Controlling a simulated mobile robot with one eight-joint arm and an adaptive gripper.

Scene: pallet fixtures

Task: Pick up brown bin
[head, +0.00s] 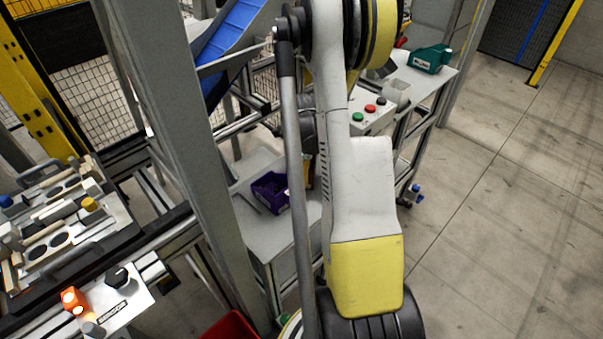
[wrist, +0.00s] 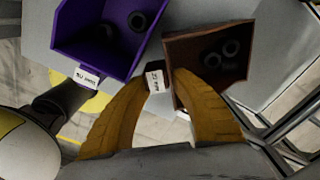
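The brown bin (wrist: 243,38) is at the upper right in the wrist view, with a few dark rings inside. Its small white label (wrist: 155,79) is at its near left end. My gripper's two yellow fingers (wrist: 160,78) reach up from the bottom, one on each side of the label end. The right finger overlaps the bin's near edge and hides part of it. A narrow gap with the label shows between the tips; I cannot tell whether both touch the bin. In the head view my arm hides most of the bin and the gripper.
A purple bin (wrist: 97,52) with dark rings stands close to the left in the wrist view; it also shows on the grey table (head: 259,165) in the head view. A metal post (head: 175,130) stands left of my arm. A button box (head: 372,115) is behind.

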